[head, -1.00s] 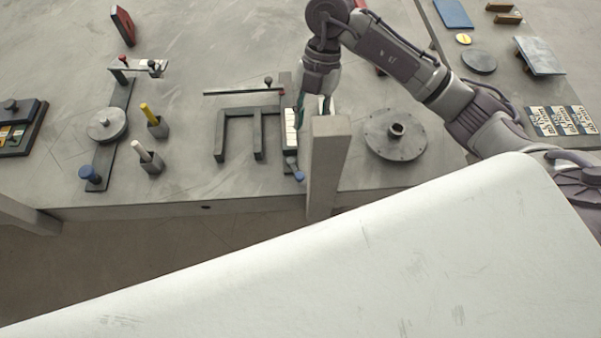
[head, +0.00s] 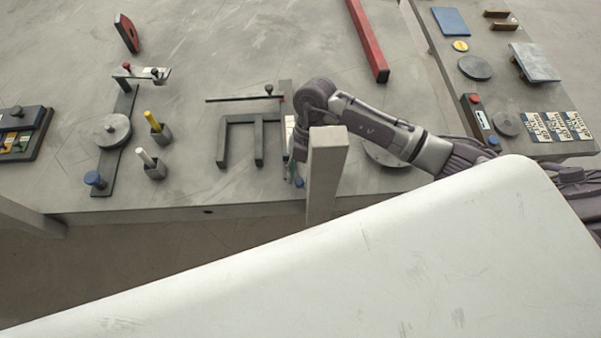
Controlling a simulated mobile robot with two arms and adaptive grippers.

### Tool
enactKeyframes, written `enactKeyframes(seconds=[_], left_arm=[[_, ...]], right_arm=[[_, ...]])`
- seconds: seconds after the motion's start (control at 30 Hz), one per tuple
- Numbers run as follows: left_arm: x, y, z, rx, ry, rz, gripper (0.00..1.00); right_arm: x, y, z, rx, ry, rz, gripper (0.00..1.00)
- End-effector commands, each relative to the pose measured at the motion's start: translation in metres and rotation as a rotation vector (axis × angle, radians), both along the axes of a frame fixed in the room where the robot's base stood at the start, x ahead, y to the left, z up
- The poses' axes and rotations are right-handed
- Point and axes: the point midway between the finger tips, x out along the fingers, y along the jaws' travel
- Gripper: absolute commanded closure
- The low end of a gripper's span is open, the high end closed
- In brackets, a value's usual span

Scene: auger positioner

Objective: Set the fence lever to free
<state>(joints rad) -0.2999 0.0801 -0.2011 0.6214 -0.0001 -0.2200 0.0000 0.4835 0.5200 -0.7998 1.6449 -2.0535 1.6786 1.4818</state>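A dark fork-shaped frame (head: 223,148) sits near the table's front edge, beside a narrow rail with a white scale. A thin dark bar (head: 232,99) lies behind the frame, with a black knob (head: 268,89) at its right end. A blue knob (head: 299,182) shows at the front end of the rail. I cannot tell which of these parts is the fence lever, and no free mark is readable. My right gripper (head: 294,168) points down at the rail, close to the blue knob. The grey post partly hides it, and its finger opening and any contact are unclear. My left gripper is not in view.
The grey post (head: 327,175) stands in front of the rail. A round flanged disc (head: 384,157) lies under my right forearm. Left are a dark strip with a round grey disc (head: 112,130) and two upright pegs. A long red bar (head: 367,40) lies behind.

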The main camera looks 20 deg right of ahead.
Motion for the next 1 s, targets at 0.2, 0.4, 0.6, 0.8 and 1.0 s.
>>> enactKeyframes(seconds=[0.2,0.4,0.6,0.8,1.0], left_arm=[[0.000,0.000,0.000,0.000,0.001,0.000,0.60],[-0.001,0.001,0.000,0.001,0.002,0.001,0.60],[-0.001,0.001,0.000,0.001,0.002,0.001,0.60],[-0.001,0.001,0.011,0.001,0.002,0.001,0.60],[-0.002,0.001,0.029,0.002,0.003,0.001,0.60]], right_arm=[[0.000,0.000,0.000,0.000,0.000,0.000,0.71],[0.000,0.000,0.000,0.000,0.000,0.000,1.00],[0.000,0.000,0.000,0.000,0.000,0.000,1.00],[0.000,0.003,0.004,0.000,0.000,-0.067,1.00],[0.001,0.017,0.005,0.001,-0.001,-0.239,1.00]])
